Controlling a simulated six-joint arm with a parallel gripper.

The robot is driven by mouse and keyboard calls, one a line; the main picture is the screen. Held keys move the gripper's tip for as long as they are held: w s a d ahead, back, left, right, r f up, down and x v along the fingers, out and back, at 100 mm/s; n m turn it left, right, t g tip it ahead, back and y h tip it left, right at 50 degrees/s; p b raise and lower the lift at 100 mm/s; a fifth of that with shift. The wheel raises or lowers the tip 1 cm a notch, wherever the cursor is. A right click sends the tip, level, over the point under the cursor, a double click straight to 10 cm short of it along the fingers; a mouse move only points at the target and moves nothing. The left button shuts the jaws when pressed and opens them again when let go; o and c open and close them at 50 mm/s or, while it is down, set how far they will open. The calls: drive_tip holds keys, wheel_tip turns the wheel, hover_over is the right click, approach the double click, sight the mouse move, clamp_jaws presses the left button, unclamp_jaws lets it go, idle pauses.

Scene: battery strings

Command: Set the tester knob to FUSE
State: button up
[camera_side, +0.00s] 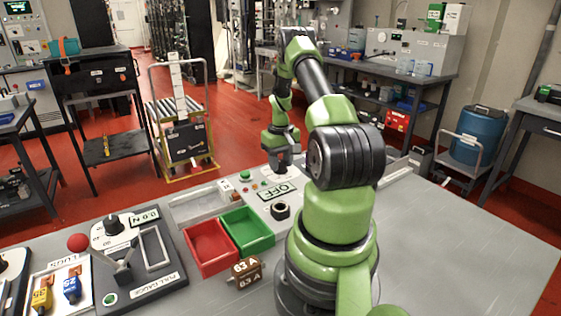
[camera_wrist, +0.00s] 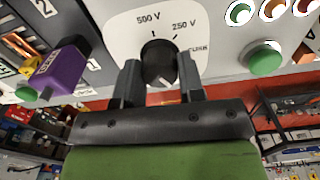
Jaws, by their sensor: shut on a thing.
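The tester knob (camera_wrist: 158,60) is black and round, on a pale dial (camera_wrist: 118,22) in the wrist view. The dial reads "500 V" and "250 V", with another word at the right that I cannot read fully. A white mark on the knob points to the lower part of the dial, towards my gripper. My gripper (camera_wrist: 160,82) is shut on the knob, one finger on each side. In the side view my gripper (camera_side: 281,163) is down at the tester panel (camera_side: 262,202), which carries an "OFF" sign (camera_side: 279,191). The knob is hidden there.
A red bin (camera_side: 210,247) and a green bin (camera_side: 247,231) stand in front of the panel. A brown 63 A fuse (camera_side: 247,270) lies near them. A pull gauge (camera_side: 140,262) is at the left. A green button (camera_wrist: 264,59) and a purple block (camera_wrist: 64,70) flank the dial.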

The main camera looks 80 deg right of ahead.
sight(281, 161)
drive_tip(key=shift+n, duration=0.3)
drive_tip(key=n, duration=0.5)
drive_tip(key=n, duration=0.6)
drive_tip(key=shift+n, duration=0.4)
drive_tip(key=o, duration=0.8)
drive_tip(key=shift+c, duration=0.2)
drive_tip(key=shift+r, duration=0.1)
drive_tip(key=shift+r, duration=1.65)
